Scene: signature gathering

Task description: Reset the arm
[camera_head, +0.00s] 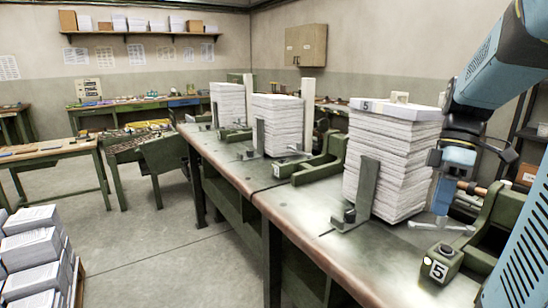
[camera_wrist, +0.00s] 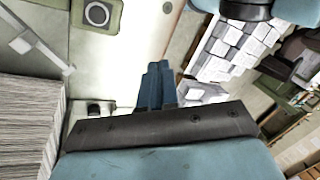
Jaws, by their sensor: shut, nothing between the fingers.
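My arm (camera_head: 505,60) reaches in from the right in the head view, blue with dark joints. My gripper (camera_head: 458,160) is beside the right side of the nearest tall paper stack (camera_head: 395,155), above the workbench; part of it is hard to make out there. In the wrist view its blue fingers (camera_wrist: 155,72) are together and hold nothing. A paper stack (camera_wrist: 28,125) shows at the lower left of the wrist view, apart from the fingers. I cannot tell whether the gripper touches the stack in the head view.
Bundled paper (camera_head: 38,250) stands at the lower left. Open floor (camera_head: 155,245) lies left of the bench.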

